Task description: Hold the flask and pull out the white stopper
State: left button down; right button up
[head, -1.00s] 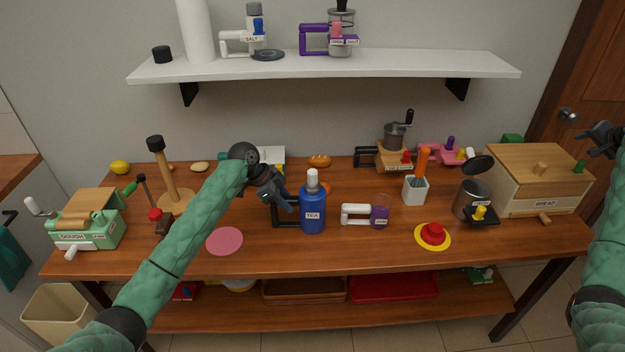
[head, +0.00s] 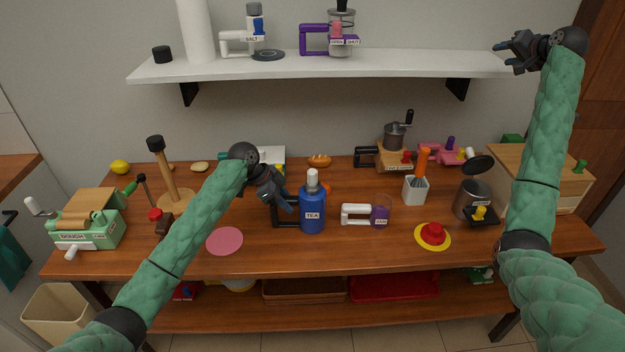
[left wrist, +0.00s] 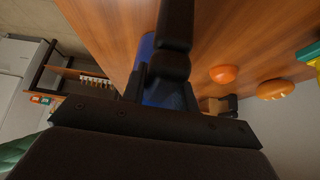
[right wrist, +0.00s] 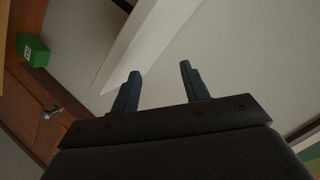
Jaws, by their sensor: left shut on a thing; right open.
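The flask (head: 312,212) is a blue cylinder labelled TEA, standing upright on the table with a dark handle on its left side. The white stopper (head: 312,178) sits in its top. My left gripper (head: 284,204) is shut on the flask's handle (head: 284,224). In the left wrist view the blue flask (left wrist: 148,52) shows partly behind the dark handle. My right gripper (head: 504,53) is open and empty, high at the right end of the shelf. Its two fingers show apart in the right wrist view (right wrist: 160,88).
A white shelf (head: 330,66) with shakers and a grinder runs above the table. Right of the flask lie a jam jar with a white handle (head: 356,212), a white cup with orange sticks (head: 415,190) and a red-yellow hat-shaped thing (head: 432,236). A pink disc (head: 225,241) lies left.

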jog(key=w+a+r+n+y, duration=0.1)
jog(key=a+r, duration=0.2)
jog(key=a, duration=0.3)
jog(key=w+a+r+n+y, duration=0.1)
jog(key=a+r+n, duration=0.1)
jog(key=a+r, duration=0.3)
jog(key=s+a+n+g+y, duration=0.2)
jog(key=a+n+g, duration=0.35)
jog(key=a, duration=2.55)
jog(key=n+g+h, duration=0.4)
jog(key=g+h, duration=0.2)
jog(key=g, duration=0.2)
send_over(312, 170)
jog(key=shift+t, duration=0.25)
notch_tip(312, 170, down, 27)
jog(key=shift+r, duration=0.1)
jog(key=shift+s+d+f, duration=0.1)
jog(key=shift+s+f, duration=0.05)
jog(key=shift+f, duration=4.5)
